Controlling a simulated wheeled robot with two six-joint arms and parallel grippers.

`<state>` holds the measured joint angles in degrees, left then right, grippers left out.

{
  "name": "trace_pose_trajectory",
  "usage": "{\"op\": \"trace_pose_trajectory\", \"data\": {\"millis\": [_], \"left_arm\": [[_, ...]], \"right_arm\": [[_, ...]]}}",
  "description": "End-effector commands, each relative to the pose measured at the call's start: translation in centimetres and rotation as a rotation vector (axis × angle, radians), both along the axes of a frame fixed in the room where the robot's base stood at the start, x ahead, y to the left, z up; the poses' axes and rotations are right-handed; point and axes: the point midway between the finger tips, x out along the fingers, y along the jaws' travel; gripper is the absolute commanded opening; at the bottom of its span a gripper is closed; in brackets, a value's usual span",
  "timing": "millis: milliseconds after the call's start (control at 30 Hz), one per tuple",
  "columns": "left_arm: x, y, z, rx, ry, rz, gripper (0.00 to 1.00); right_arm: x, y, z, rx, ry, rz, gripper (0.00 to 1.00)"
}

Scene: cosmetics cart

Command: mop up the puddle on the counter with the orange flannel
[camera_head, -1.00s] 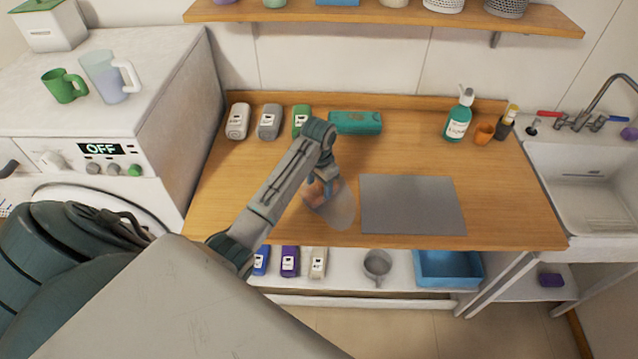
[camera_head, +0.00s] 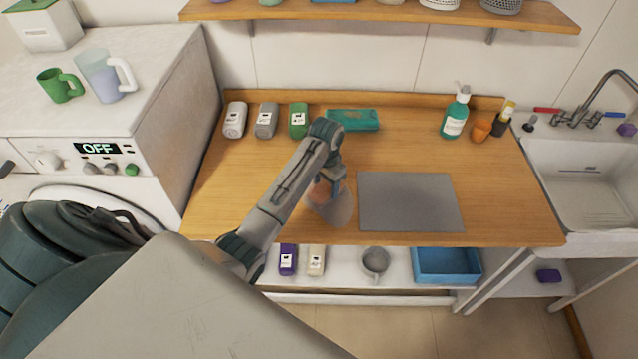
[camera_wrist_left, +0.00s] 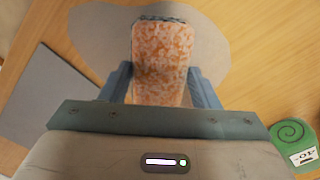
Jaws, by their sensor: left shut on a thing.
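The orange flannel (camera_wrist_left: 160,62) is a speckled orange and white cloth, held between the fingers of my left gripper (camera_wrist_left: 160,82). In the head view the flannel (camera_head: 320,190) shows as a small orange patch below the left gripper (camera_head: 328,182), which is shut on it. The puddle (camera_head: 342,209) is a greyish translucent patch on the wooden counter (camera_head: 250,190), left of the grey mat. In the left wrist view the puddle (camera_wrist_left: 215,45) spreads around the flannel, which lies over part of it. The flannel's exact contact with the counter is hard to tell. My right gripper is not in view.
The grey mat (camera_head: 410,202) lies just right of the puddle. A soap dispenser (camera_head: 455,113) and orange cup (camera_head: 481,131) are back right, near the sink (camera_head: 580,180).

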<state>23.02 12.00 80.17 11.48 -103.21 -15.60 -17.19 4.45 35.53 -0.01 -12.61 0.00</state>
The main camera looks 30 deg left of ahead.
Motion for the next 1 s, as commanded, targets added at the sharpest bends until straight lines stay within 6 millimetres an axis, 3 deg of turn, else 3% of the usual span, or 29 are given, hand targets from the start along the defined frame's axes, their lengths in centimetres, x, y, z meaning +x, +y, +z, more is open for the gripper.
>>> {"op": "trace_pose_trajectory", "data": {"millis": [633,1000], "left_arm": [[1.8,-3.0,-0.1,0.000,-0.001,0.000,0.38],[0.9,-1.4,-0.2,0.003,0.000,0.001,0.38]], "right_arm": [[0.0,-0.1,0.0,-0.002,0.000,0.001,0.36],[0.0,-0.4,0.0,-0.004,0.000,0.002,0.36]]}}
